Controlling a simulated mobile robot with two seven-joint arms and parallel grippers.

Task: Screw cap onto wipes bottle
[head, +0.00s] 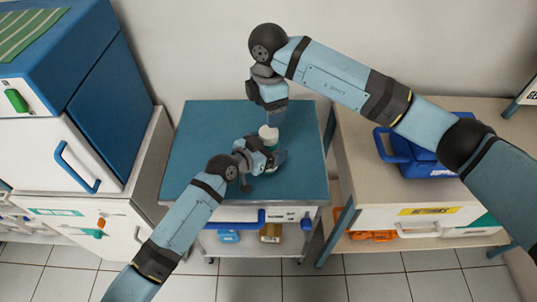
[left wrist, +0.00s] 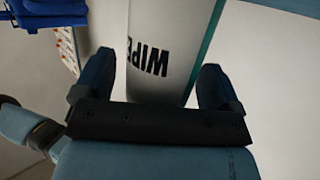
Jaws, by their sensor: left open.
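The white wipes bottle (left wrist: 150,40), lettered "WIP", stands between the two spread fingers of my left gripper (left wrist: 155,80) in the left wrist view. In the head view the bottle (head: 269,143) stands upright on the teal cart top, and my left gripper (head: 268,160) is low beside it, open, with fingers partly hidden. My right gripper (head: 275,118) points down just above the bottle's white top. Whether the cap is on the bottle or in the right gripper's fingers cannot be told, since both are small and overlap there.
The teal cart top (head: 205,130) is otherwise clear on its left side. A white and blue cabinet with a blue handle (head: 75,168) stands at the left. A blue case (head: 430,165) sits on the beige cabinet at the right, beneath my right arm. A wall closes the back.

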